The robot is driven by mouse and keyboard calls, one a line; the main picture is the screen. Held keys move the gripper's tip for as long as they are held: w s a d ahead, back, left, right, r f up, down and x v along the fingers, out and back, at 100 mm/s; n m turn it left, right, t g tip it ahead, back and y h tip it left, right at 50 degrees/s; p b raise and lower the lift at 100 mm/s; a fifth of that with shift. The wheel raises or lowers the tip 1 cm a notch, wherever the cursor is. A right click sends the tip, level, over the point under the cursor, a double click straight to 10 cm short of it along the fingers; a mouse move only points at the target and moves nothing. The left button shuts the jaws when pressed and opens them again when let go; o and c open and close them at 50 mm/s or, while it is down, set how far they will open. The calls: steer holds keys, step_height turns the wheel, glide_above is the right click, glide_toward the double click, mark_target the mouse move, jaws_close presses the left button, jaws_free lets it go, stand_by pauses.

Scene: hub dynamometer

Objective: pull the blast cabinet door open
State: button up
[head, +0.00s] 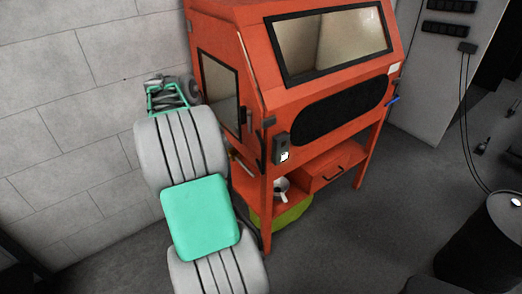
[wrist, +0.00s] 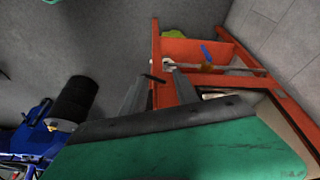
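The orange blast cabinet (head: 290,80) stands right of my arm in the head view. Its side door (head: 220,88), with a dark-framed window, faces left and looks shut. A short upright grey bar (head: 249,120), perhaps the handle, is by its front edge. My gripper (head: 170,92) is beyond my arm, between the wall and the side door; its fingers are hard to make out there. In the wrist view my gripper (wrist: 158,82) has its two grey fingers apart with nothing clearly between them. A small dark piece shows near them; I cannot tell what it is. The cabinet (wrist: 170,50) is right of the fingers.
A grey block wall (head: 70,100) is close on the left. Under the cabinet are a drawer (head: 330,168) and a green tub (head: 285,213). A dark drum (head: 485,245) stands at the right. The floor in front of the cabinet (head: 350,225) is clear.

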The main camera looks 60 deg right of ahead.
mark_target(263, 153)
steer(key=s+d+f+m, duration=0.2)
steer(key=s+d+f, duration=0.1)
steer(key=d, duration=0.1)
steer(key=s+d+f+m+g+p, duration=0.1)
steer(key=s+d+f+m, duration=0.1)
steer(key=s+d+f, duration=0.1)
steer(key=s+d+f+m, duration=0.1)
steer(key=s+d+f, duration=0.2)
steer(key=d, duration=0.3)
steer(key=shift+s+d+f+m+g, duration=0.1)
steer(key=shift+s+f+m+g, duration=0.1)
steer(key=shift+s, duration=0.2)
steer(key=shift+s+f+m+g, duration=0.1)
steer(key=shift+s+m+g, duration=0.1)
steer(key=shift+s, duration=0.2)
steer(key=shift+d+f+p, duration=0.15)
steer(key=shift+f+p, duration=0.15)
steer(key=shift+f, duration=0.2)
jaws_close()
